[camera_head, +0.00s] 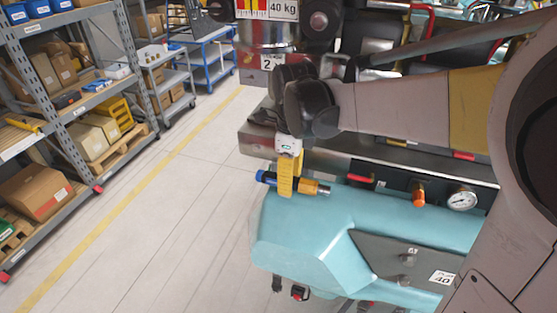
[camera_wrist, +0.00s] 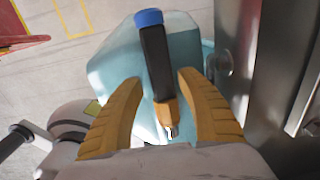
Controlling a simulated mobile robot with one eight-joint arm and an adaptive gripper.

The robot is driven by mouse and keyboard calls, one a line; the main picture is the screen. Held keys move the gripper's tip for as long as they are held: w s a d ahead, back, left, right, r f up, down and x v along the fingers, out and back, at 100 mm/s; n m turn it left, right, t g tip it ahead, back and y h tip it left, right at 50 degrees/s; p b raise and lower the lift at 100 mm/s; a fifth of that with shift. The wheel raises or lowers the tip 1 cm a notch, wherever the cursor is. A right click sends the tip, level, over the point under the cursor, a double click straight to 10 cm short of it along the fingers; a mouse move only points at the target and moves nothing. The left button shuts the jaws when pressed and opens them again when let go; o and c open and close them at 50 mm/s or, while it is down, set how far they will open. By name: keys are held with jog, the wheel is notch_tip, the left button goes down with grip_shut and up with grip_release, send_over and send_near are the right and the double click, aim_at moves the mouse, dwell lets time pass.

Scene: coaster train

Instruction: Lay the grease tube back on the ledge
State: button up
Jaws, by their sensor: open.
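The grease tube (camera_head: 310,187) has a blue cap at its left end, a dark body and an orange end at the right. In the wrist view the tube (camera_wrist: 157,60) lies lengthwise between my two yellow fingers, with a gap on each side. My gripper (camera_head: 286,190) is open around the tube and points down at it; it also shows in the wrist view (camera_wrist: 160,78). The tube is at the upper edge of a turquoise rounded body (camera_head: 330,225). My finger hides its middle in the head view, and I cannot tell exactly what it rests on.
A pressure gauge (camera_head: 462,200) and an orange-topped fitting (camera_head: 418,195) stand to the right of the tube. A metal panel (camera_wrist: 238,70) rises close to my right finger in the wrist view. Shelving (camera_head: 75,110) with boxes stands at the left, with open floor (camera_head: 170,230) between.

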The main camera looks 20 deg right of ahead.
notch_tip(320, 180, up, 12)
dwell(0.4)
jog(key=shift+s+d, duration=0.15)
jog(key=shift+s, duration=0.05)
